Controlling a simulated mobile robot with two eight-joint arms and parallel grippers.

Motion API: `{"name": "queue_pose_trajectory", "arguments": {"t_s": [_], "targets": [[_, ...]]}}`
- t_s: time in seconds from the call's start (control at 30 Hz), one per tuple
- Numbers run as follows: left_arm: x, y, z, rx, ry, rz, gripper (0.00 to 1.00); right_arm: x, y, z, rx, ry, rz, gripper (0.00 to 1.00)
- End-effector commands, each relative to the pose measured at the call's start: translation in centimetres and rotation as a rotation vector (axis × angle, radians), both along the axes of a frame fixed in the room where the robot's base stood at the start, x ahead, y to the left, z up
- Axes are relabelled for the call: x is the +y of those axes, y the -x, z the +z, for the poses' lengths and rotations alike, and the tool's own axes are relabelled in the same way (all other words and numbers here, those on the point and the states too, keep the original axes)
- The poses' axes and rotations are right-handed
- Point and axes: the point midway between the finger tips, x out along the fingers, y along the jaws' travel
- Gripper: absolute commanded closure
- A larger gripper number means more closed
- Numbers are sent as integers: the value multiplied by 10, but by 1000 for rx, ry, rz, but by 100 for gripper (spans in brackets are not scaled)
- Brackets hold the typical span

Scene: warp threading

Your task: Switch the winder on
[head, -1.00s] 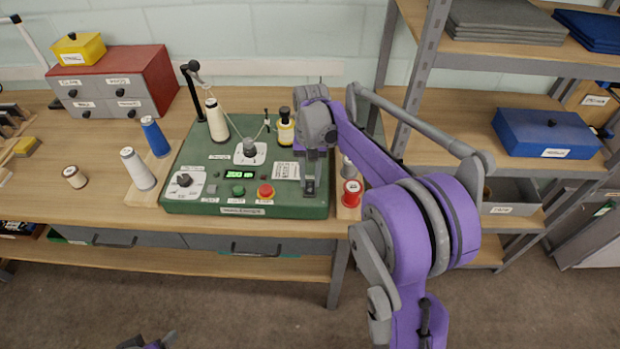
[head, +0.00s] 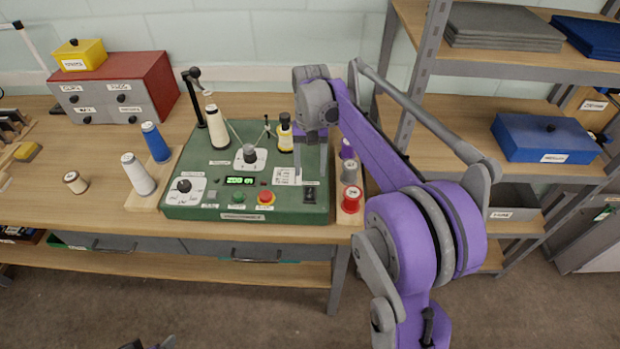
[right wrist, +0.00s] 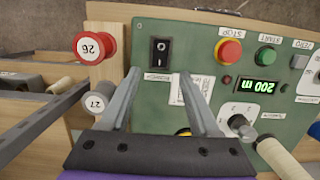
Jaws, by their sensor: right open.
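The green winder (head: 215,195) stands on the wooden table and its display (head: 240,181) is lit green, reading 200 m in the right wrist view (right wrist: 257,86). Its black rocker switch (head: 310,195) is at the panel's front right corner; it also shows in the right wrist view (right wrist: 160,50). I cannot tell which side of the rocker is pressed. My right gripper (head: 310,178) is open and empty, with its fingers over the panel just behind the switch. In the right wrist view (right wrist: 159,73) the switch shows beyond and between the fingertips.
A red stop button (head: 266,197) and green start button (head: 239,190) are left of the switch. A red spool (head: 351,198) and grey spool (head: 349,171) stand right of the winder. A thread cone (head: 216,130) stands at its back left. Shelving (head: 412,110) is at the right.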

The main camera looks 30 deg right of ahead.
Motion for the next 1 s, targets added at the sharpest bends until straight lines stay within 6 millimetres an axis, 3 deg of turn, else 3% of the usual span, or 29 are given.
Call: {"name": "queue_pose_trajectory", "arguments": {"t_s": [0.1,0.3,1.0], "targets": [[0,-1,3,-2,0,0,31,-2,-3,24,0,0,-1,38],[0,-2,5,-4,0,0,31,-4,-6,46,0,0,-1,38],[0,-2,5,-4,0,0,31,2,0,50,-19,5,18,38]]}}
